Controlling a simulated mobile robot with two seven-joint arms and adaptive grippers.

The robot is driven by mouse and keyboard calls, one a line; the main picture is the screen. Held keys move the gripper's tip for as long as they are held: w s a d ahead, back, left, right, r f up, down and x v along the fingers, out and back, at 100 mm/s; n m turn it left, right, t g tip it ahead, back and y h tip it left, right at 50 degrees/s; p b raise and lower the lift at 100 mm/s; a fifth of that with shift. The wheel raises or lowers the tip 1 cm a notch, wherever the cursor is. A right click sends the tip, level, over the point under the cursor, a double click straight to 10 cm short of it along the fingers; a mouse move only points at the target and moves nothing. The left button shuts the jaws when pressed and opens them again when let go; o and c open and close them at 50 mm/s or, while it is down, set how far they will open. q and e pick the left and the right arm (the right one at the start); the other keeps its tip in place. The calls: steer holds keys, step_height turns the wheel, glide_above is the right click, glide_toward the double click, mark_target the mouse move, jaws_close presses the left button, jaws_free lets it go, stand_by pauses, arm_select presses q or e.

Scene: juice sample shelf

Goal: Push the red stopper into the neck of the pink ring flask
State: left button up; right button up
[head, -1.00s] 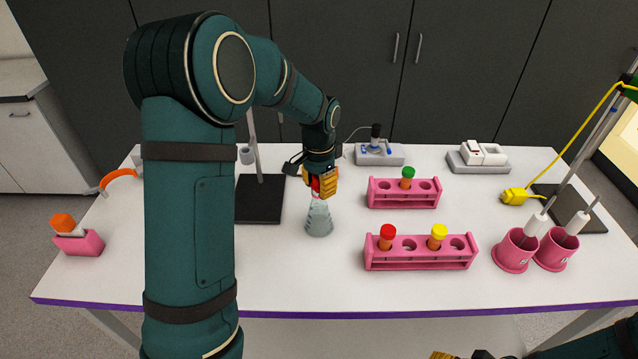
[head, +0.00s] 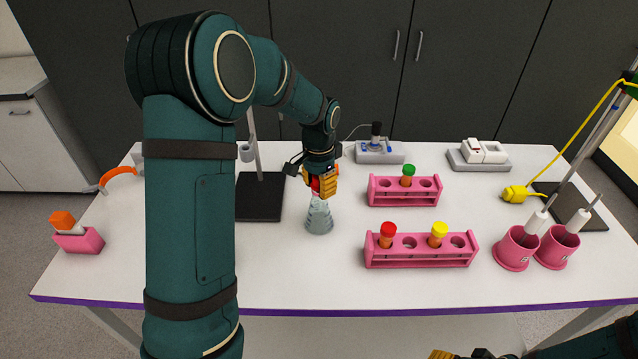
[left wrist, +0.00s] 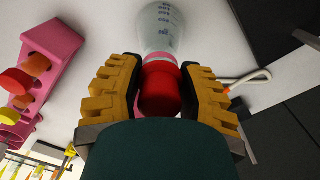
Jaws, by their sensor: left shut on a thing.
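The red stopper (left wrist: 160,90) sits between the two yellow-padded fingers of my left gripper (left wrist: 158,92), which is shut on it. The stopper also shows as a little red at the fingertips in the head view (head: 315,185). The clear conical flask (head: 319,219) stands upright on the table directly below my left gripper (head: 321,184). In the left wrist view the flask (left wrist: 162,28) lines up just beyond the stopper, at its neck. The fingers and stopper cover the neck, so I cannot tell how deep the stopper sits. Of my right gripper (head: 444,355), only a yellow bit shows at the bottom edge.
Pink racks with capped tubes stand right of the flask, one near (head: 420,265) and one farther back (head: 403,204). A stand with a dark base (head: 259,198) is on the left. Pink cups (head: 513,262) stand at the right. The table in front of the flask is clear.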

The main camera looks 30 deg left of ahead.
arm_select(q)
steer(key=o, duration=1.1)
step_height(320, 180, up, 12)
steer(key=shift+f, duration=0.1)
steer(key=shift+r, duration=0.2)
